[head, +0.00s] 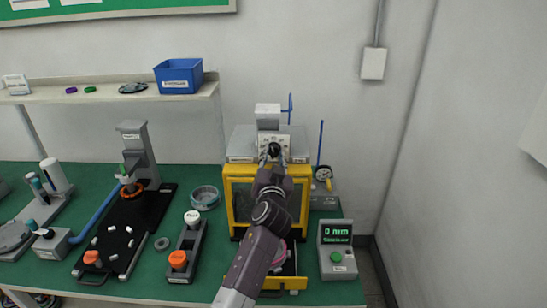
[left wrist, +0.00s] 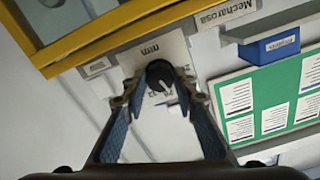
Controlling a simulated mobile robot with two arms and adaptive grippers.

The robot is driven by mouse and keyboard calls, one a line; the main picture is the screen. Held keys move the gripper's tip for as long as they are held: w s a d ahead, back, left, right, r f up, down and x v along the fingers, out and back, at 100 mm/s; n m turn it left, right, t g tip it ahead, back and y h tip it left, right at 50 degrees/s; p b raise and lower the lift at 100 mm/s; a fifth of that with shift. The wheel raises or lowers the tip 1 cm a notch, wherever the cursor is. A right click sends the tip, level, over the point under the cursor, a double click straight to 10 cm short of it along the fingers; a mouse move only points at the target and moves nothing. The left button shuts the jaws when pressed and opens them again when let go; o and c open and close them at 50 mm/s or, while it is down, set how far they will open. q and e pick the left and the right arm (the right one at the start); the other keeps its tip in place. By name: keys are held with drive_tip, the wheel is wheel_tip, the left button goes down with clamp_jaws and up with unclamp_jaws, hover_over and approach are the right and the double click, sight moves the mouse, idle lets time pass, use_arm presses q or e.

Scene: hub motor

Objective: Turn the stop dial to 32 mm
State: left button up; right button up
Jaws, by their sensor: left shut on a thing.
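The stop dial (head: 273,149) is a black knob on a pale plate at the upper front of the yellow-framed machine. It also shows in the left wrist view (left wrist: 160,74), where its plate carries "mm" and further marks partly hidden by the fingers. My left gripper (head: 272,157) reaches up to the dial, and in the left wrist view its two fingers (left wrist: 161,90) are closed around the sides of the knob. Which mark the dial points at cannot be read. My right gripper is in neither view.
The yellow-framed machine (head: 230,174) stands on the green table (head: 215,268). A grey box with a green display (head: 337,232) reading "0 mm" stands at right. A gauge with a blue lever (head: 324,172) is close to the machine's right side. A shelf (head: 120,97) with a blue bin (head: 179,76) is at left.

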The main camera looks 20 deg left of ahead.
use_arm(q)
drive_tip(key=m, duration=0.2)
drive_tip(key=shift+r+m, duration=0.15)
drive_tip(key=shift+m, duration=0.25)
drive_tip(key=m, duration=0.2)
drive_tip(key=shift+m, duration=0.4)
drive_tip(key=m+p, duration=0.1)
drive_tip(key=m, duration=0.4)
drive_tip(key=shift+p, duration=0.3)
drive_tip(key=shift+m, duration=0.3)
drive_tip(key=o, duration=0.7)
drive_tip(key=shift+r, duration=0.1)
drive_tip(key=o, duration=0.5)
drive_tip(key=shift+w, duration=0.1)
drive_tip(key=shift+c, duration=0.2)
drive_tip(key=shift+f, duration=0.2)
